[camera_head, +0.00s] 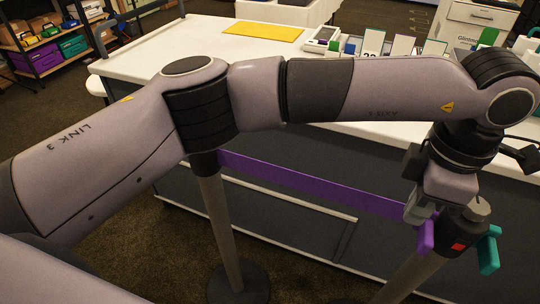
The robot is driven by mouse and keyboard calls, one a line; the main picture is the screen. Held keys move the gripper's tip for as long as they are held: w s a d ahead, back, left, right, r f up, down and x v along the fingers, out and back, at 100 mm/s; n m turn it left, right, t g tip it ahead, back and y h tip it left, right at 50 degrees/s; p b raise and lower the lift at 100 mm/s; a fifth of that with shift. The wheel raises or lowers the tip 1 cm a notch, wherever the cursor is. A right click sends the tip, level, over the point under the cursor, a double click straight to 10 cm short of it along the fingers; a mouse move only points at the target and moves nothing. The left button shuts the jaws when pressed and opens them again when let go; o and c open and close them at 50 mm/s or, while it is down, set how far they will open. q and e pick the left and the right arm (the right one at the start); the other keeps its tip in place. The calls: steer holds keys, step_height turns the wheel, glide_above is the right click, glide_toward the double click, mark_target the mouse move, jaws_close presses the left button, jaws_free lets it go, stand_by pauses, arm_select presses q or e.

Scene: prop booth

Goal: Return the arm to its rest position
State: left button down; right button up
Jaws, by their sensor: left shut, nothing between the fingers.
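My left arm (190,105) comes in from the left and stretches across the view to the right, its wrist bent downward. My left gripper (418,213) is at the lower right, shut and empty, close beside the head of the right barrier post (458,238). A purple belt (310,181) runs from the left post (218,220) to the right post, ending in a purple clip (427,237) just below the gripper. Whether the gripper touches the clip cannot be told. My right gripper is not in view.
A white counter (160,58) stands behind the barrier, with a yellow mat (262,31), a card terminal (322,38) and upright cards (402,46). A teal clip (488,250) is on the right post's far side. Shelves (50,45) with colored bins stand at the upper left.

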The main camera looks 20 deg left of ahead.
arm_select(q)
steer(key=shift+r, duration=0.4)
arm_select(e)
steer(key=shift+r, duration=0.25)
